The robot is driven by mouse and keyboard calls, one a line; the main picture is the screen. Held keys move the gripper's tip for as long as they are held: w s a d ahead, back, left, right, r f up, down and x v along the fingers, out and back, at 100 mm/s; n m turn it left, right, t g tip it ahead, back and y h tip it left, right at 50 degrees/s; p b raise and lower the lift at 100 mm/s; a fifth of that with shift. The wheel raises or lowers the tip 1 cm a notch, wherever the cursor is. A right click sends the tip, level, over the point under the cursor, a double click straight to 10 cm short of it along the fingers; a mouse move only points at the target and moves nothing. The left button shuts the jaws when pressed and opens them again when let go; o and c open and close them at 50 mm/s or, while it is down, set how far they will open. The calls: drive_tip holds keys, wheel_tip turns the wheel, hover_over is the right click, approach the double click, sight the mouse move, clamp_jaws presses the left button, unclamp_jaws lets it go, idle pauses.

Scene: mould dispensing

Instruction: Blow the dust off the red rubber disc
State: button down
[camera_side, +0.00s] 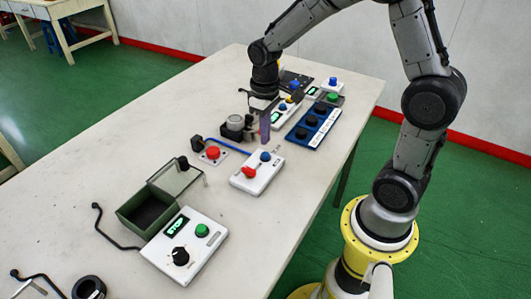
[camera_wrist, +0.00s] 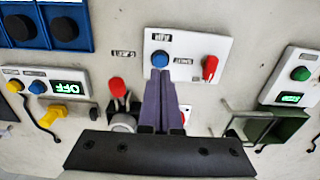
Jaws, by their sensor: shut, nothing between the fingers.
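In the wrist view a bit of red beside my fingers may be the disc, mostly hidden. My gripper (camera_side: 265,140) is shut and empty, pointing down above the table behind the white box. In the wrist view its fingertips (camera_wrist: 160,73) overlap the blue button's lower edge.
A grey round pot (camera_side: 235,122) in a black holder stands left of my gripper. A blue panel with black knobs (camera_side: 314,126) is to the right. A green open bin (camera_side: 147,211) and a white box with a dial (camera_side: 185,247) are at the front.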

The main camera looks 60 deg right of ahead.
wheel_tip(320, 180, up, 7)
drive_tip(key=shift+f, duration=0.15)
idle(0.6)
wheel_tip(320, 180, up, 7)
drive_tip(key=t, duration=0.2)
hover_over(265, 154)
drive_tip(key=s+a, duration=0.3)
drive_tip(key=s+a+r+n+t, duration=0.1)
drive_tip(key=s+r+t, duration=0.15)
drive_tip(key=s, duration=0.35)
drive_tip(key=s+a+f+m+t, duration=0.1)
drive_tip(key=s+f, duration=0.1)
drive_tip(key=s, duration=0.6)
drive_tip(key=shift+s+a+f, duration=0.15)
drive_tip(key=shift+a+f, duration=0.15)
drive_tip(key=shift+f, duration=0.1)
drive_tip(key=c, duration=1.5)
unclamp_jaws()
drive_tip(key=shift+c, duration=0.2)
